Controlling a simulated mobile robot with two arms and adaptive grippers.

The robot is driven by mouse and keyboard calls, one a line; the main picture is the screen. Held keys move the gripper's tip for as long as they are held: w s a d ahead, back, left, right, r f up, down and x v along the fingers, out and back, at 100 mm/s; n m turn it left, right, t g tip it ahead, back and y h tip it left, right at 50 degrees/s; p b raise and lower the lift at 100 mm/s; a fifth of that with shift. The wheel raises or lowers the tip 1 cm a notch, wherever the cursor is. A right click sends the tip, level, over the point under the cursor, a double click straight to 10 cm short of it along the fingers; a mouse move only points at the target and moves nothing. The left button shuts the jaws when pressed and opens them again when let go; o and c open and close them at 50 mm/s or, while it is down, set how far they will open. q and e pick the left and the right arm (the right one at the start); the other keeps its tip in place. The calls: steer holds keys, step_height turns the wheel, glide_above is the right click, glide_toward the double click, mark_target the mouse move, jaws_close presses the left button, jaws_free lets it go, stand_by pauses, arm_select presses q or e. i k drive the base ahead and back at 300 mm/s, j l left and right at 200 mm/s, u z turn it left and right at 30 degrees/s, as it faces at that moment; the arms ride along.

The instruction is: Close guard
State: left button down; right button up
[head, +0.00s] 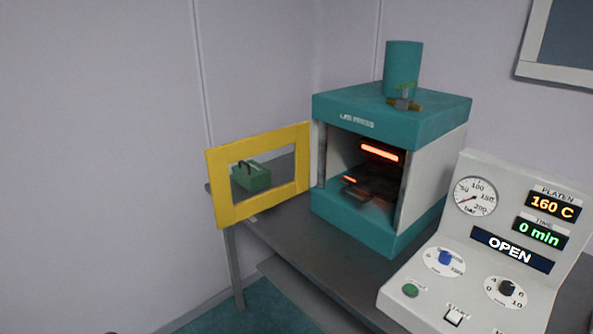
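The guard (226,211) is a yellow frame with a window in it, at the left front side of the press. It stands swung open to the left, leaving the press front uncovered. The teal and white lab press (352,225) stands on the bench, with glowing orange bars inside its open chamber (382,153). A dark object with a handle-like part (356,195) lies low in the chamber; I cannot tell exactly what it is. Neither of my grippers shows in the head view.
A control panel (462,240) at the right reads OPEN, 160 C and 0 min. A green box with a dark handle (251,176) shows through the guard's window. The grey bench (287,243) has bare room before the press. Walls stand behind.

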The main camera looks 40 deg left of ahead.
mark_target(217, 158)
steer(key=j+z, duration=0.2)
steer(key=j, duration=0.45)
steer(key=j+z, duration=0.25)
steer(key=j, duration=0.4)
steer(key=k+j+z, duration=0.2)
steer(key=j, duration=0.4)
steer(key=k+j, duration=0.1)
steer(key=j, duration=0.85)
steer(key=k+j, duration=0.15)
steer(key=j, duration=0.3)
steer(key=k+j, duration=0.1)
steer(key=j, duration=0.4)
steer(key=j+z, duration=0.1)
steer(key=j, duration=0.35)
steer(key=k+z, duration=0.1)
steer(key=k, duration=0.3)
